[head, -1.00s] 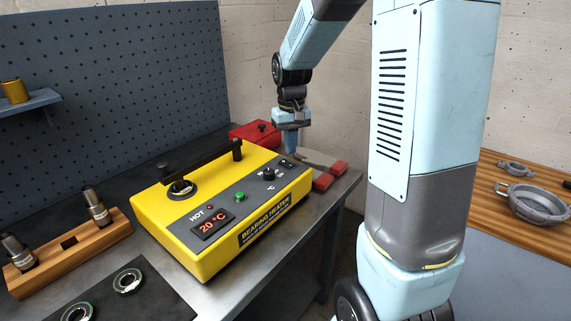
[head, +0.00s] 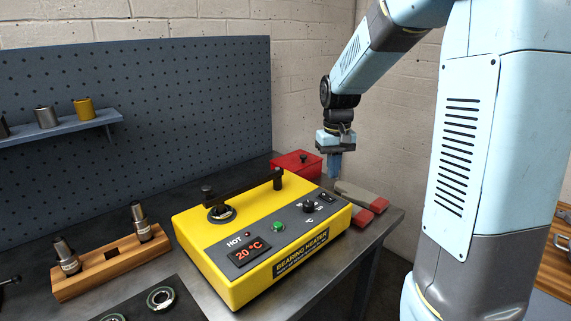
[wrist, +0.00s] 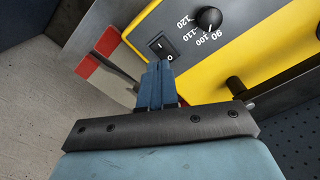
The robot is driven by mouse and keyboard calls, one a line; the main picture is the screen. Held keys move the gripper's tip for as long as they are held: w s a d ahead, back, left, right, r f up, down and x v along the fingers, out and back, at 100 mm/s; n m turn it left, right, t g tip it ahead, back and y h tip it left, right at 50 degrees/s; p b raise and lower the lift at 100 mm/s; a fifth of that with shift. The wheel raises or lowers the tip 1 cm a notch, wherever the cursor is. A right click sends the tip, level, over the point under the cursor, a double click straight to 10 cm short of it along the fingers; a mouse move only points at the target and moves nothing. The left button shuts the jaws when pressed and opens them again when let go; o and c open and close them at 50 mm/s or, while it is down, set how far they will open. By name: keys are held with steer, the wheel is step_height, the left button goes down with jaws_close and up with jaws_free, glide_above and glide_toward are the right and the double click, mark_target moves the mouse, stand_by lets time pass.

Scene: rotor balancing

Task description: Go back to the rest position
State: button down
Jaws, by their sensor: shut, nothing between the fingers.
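My gripper (head: 335,166) points down above the right back part of the bench, behind the right end of the yellow bearing heater (head: 205,262). Its blue fingers are closed together and hold nothing. In the wrist view the shut fingers (wrist: 157,85) appear near the heater's rocker switch (wrist: 161,45) and black dial (wrist: 209,19). Whether the fingertips touch anything is hard to tell. The heater display reads 20 °C, and a green button (head: 278,228) sits beside it.
Red-ended tools (head: 362,200) lie right of the heater. A red box (head: 297,163) stands behind it. A wooden block (head: 92,279) with two metal pieces and a dark mat with bearing rings (head: 161,298) are at left. A pegboard (head: 140,100) with a shelf stands behind.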

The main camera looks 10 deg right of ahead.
steer(key=s+r+t, duration=0.2)
steer(key=s+r, duration=0.3)
steer(key=s, duration=0.7)
steer(key=s+r+t, duration=0.3)
steer(key=s+r, duration=0.2)
steer(key=s, duration=0.6)
steer(key=shift+s+a+r+m+t, duration=0.2)
steer(key=shift+s+a+m+t, duration=0.1)
steer(key=shift+s+m, duration=0.1)
